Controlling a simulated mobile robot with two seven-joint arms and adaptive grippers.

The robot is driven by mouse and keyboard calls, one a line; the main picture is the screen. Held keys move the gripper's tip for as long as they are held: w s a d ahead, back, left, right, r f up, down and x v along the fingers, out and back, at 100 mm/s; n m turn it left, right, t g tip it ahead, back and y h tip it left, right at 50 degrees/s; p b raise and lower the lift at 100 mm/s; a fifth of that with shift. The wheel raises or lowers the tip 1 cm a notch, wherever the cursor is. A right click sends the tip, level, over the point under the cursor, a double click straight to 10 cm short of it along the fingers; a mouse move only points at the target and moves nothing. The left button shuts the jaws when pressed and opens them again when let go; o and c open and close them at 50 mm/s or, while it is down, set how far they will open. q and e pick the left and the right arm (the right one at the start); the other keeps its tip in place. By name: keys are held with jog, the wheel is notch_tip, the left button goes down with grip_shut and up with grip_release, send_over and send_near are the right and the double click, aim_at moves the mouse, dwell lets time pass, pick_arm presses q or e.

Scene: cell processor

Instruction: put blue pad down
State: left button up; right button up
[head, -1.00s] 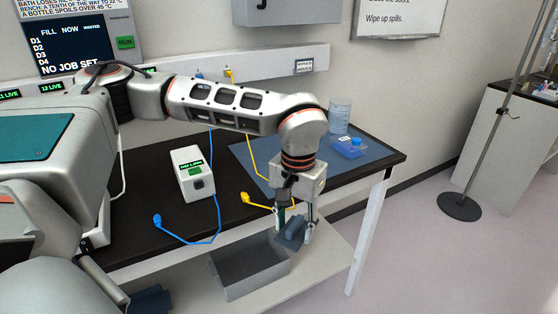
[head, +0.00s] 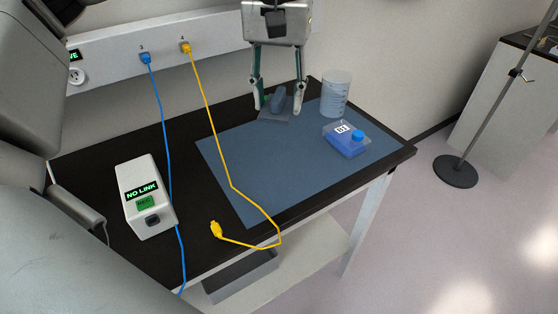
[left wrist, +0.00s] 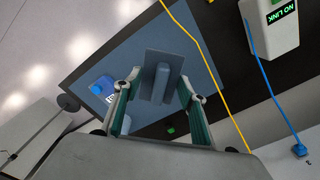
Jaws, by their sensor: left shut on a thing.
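The blue pad (head: 270,119), a flat grey-blue plate with a raised grip block on top, is held by my left gripper (head: 279,103). The gripper's two fingers close on the grip block from both sides. In the left wrist view the blue pad (left wrist: 151,68) and its block show between the fingers (left wrist: 156,92), with the plate reaching past them. The pad is at the back edge of the flat blue mat (head: 240,165) on the black bench. I cannot tell whether its underside touches the surface. My right gripper is not in view.
A yellow cable (head: 215,130) crosses the mat's left part. A white NO LINK box (head: 147,205) stands at left with a blue cable (head: 168,150). The mat's middle is clear.

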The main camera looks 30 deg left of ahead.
pick_arm(q)
jog(key=shift+w, duration=0.1)
jog(key=b, duration=0.1)
send_over(278, 179)
notch_tip(278, 179, down, 15)
jog(key=shift+r, duration=0.15)
jog(key=shift+f, duration=0.45)
notch_tip(278, 179, down, 3)
jog(key=shift+f, duration=0.45)
jog(key=shift+f, duration=0.1)
jog(key=o, duration=1.1)
